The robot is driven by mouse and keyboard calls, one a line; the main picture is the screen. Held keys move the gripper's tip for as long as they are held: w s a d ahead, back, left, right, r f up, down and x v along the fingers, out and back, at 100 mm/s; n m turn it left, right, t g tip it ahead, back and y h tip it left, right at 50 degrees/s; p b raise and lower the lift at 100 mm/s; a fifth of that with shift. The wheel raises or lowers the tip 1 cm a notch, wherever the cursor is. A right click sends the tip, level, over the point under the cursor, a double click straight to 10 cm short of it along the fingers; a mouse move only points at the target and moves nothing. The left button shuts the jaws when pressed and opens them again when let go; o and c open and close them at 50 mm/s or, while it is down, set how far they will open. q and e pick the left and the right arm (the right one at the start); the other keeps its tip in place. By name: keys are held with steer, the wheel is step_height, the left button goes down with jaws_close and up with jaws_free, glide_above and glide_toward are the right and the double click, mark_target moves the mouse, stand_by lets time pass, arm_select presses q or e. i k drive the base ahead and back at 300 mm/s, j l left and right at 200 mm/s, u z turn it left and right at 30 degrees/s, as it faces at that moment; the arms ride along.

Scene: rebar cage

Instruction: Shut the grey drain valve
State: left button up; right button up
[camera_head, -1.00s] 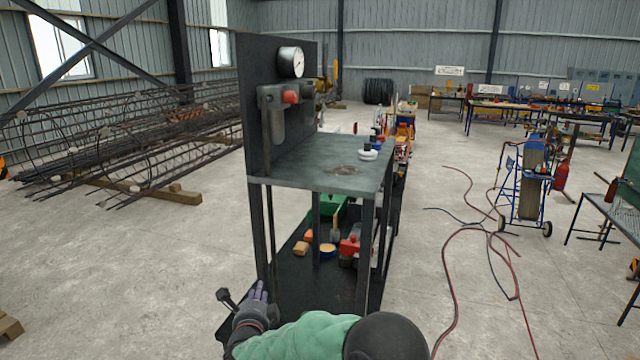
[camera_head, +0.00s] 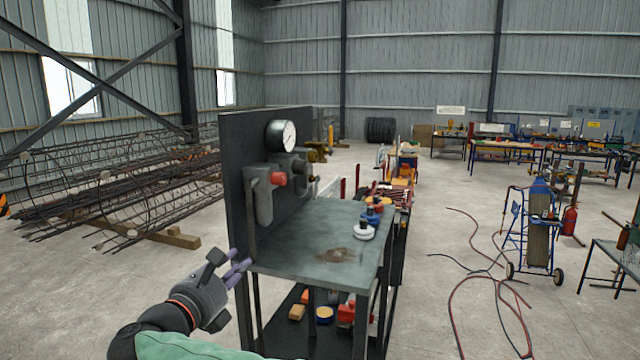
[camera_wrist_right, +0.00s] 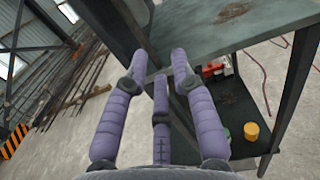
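A dark upright panel (camera_head: 236,135) stands on the cart. It carries a grey bowl-shaped unit (camera_head: 258,205) with a red knob (camera_head: 279,179), and a round white gauge (camera_head: 281,136) above. I cannot tell which part is the grey drain valve; the underside of the grey unit is unclear. My right gripper (camera_head: 228,264) is left of the panel, below the grey unit and near the tabletop's height, apart from both. In the right wrist view my right gripper (camera_wrist_right: 158,68) has its purple fingers spread with nothing between them. My left gripper is out of view.
The cart's tabletop (camera_head: 315,235) holds a white-based fitting (camera_head: 364,232) and a blue one (camera_head: 371,217) at its right edge. A lower shelf holds several small items. Rebar cages (camera_head: 110,195) lie at left.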

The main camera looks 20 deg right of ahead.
mark_target(317, 179)
steer(key=i+l, duration=0.95)
